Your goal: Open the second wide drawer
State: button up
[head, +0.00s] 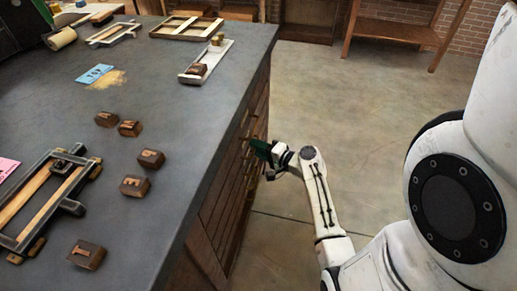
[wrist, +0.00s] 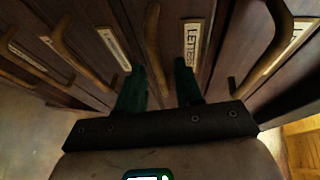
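The workbench cabinet has wide wooden drawers (head: 222,215) on its right-hand side, seen edge-on in the head view. My gripper (head: 262,150) is close to their fronts, near the upper handles. In the wrist view my gripper (wrist: 160,88) has its two green fingers apart. A curved brass handle (wrist: 154,45) shows between the fingers, on a drawer with a label (wrist: 193,42) that seems to begin with "LET". I cannot tell whether the fingers touch this handle. The drawers in the wrist view look closed. I cannot tell which one is the second wide drawer.
More brass handles flank my gripper, one on the left (wrist: 72,50) and one on the right (wrist: 272,50). The dark benchtop (head: 190,120) holds a press frame (head: 45,195) and several wooden blocks. The concrete floor (head: 350,105) right of the bench is clear.

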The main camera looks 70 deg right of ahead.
grip_shut()
dwell(1.4)
